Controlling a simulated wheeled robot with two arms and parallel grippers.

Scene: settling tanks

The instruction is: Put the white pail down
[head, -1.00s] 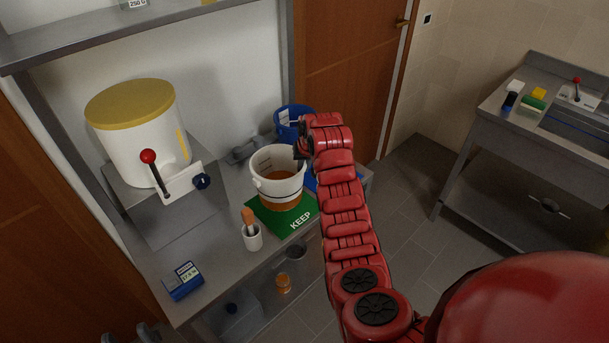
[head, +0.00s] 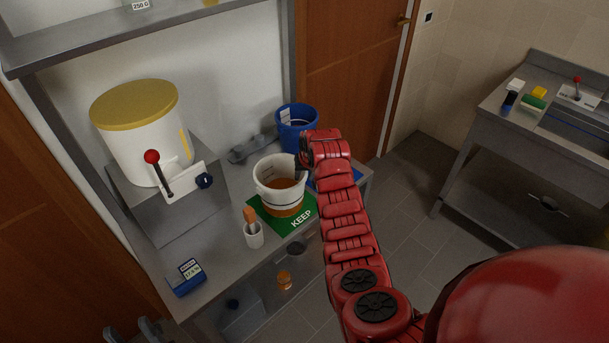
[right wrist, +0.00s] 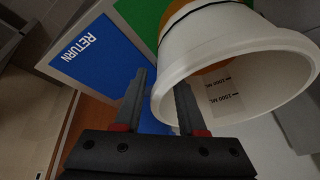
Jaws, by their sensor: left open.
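The white pail (head: 267,191), with orange-brown contents, is upright on the green KEEP mat (head: 269,215) and looks to rest on it. My right gripper (head: 302,163) is at the right side of its rim. In the right wrist view the pail (right wrist: 262,52) fills the upper right, with measure marks inside. My left gripper (head: 130,332) is open and empty at the bottom left edge, only partly in view.
The blue bucket (head: 296,130) stands behind the pail near the blue RETURN mat (right wrist: 92,50). A shelf (head: 110,35) hangs above.

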